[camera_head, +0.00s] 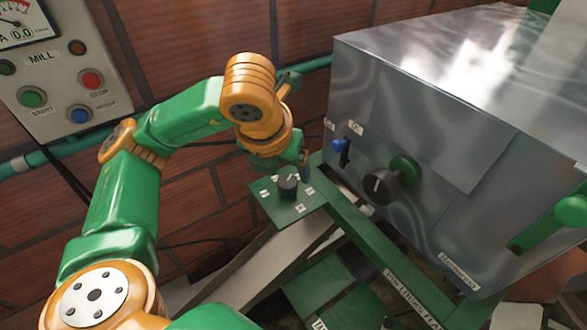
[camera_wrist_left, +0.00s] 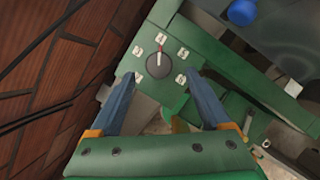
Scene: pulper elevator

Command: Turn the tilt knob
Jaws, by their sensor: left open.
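A dark round knob (camera_head: 288,185) with a white pointer line sits on a small green plate (camera_head: 301,208) ringed by several small white labels; I take it as the tilt knob. In the left wrist view the knob (camera_wrist_left: 158,60) has its pointer toward the label at the top of the picture. My left gripper (camera_head: 304,170) is just above the plate in the head view. In the wrist view its two blue fingers (camera_wrist_left: 161,77) are spread apart and empty, with the knob beyond their tips, roughly between them. I cannot tell the exact gap. My right gripper is not in view.
A large metal housing (camera_head: 440,110) stands right of the plate, with a blue-tipped lever (camera_head: 338,146), a black knob (camera_head: 380,186) and a green handle (camera_head: 572,213). A MILL control panel (camera_head: 50,75) is at upper left. A brick wall (camera_head: 190,45) is behind.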

